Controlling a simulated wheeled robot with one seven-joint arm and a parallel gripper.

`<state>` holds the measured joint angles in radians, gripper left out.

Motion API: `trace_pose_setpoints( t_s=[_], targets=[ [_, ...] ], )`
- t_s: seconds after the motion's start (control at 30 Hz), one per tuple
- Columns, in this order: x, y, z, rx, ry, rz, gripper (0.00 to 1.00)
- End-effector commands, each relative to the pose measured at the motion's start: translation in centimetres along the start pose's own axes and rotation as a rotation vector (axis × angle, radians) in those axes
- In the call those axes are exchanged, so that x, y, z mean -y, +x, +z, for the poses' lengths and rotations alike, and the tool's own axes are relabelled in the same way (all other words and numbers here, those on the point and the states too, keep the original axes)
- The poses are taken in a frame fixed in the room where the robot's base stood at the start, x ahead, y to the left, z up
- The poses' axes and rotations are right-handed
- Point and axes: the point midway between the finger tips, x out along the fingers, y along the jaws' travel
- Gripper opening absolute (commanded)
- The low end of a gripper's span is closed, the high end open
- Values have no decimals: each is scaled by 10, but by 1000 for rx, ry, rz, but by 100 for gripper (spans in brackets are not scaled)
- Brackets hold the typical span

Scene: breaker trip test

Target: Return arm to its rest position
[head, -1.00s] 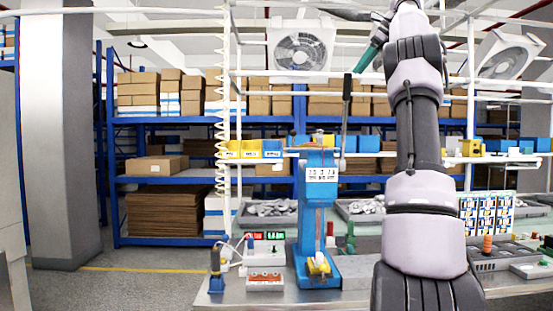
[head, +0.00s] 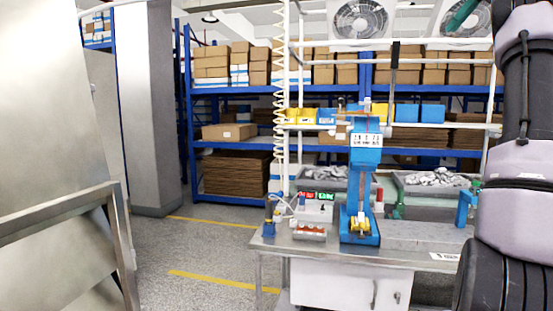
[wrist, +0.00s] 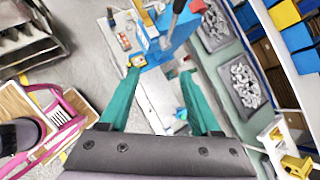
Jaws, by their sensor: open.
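My arm (head: 510,120) rises along the right edge of the head view, bent upward. A teal finger of my gripper (head: 463,14) shows at the top right there, in front of a fan. In the wrist view my gripper (wrist: 160,75) has its two teal fingers spread wide, with nothing between them. The wrist camera looks down at the bench from above at a slant. The blue press (head: 362,190) stands on the metal workbench (head: 410,257), apart from my gripper. The press also shows in the wrist view (wrist: 160,48), beyond the fingertips.
A metal-framed panel (head: 60,212) stands close at the left, with a grey pillar (head: 150,110) behind it. Blue shelving (head: 240,145) with boxes is at the back. Floor with yellow lines is clear left of the bench. A pink-framed chair (wrist: 62,120) shows in the wrist view.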

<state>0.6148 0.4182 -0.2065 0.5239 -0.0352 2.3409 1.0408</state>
Motion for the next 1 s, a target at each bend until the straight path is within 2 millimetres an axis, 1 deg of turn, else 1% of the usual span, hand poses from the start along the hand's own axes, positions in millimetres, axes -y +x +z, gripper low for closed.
trace_pose_setpoints(
  t_s=[0.03,0.27,0.37,0.47,0.57,0.67,0.77,0.8,0.87,0.9,0.97,1.0],
  targets=[
    [-4,1,4,1,-19,4,64],
    [-19,5,9,-9,-108,2,64],
    [-29,8,12,-15,-164,3,64],
    [-43,11,15,-23,-239,4,64],
    [-62,18,18,-33,-329,7,64],
    [-88,27,19,-46,-448,12,64],
    [-127,40,17,-63,-614,19,64],
    [-146,48,14,-71,-693,24,64],
    [-176,59,7,-83,-813,31,64],
    [-196,68,2,-91,-896,37,64],
    [-227,81,-9,-103,-1021,45,64],
    [-248,90,-18,-111,-1104,50,64]
  ],
)
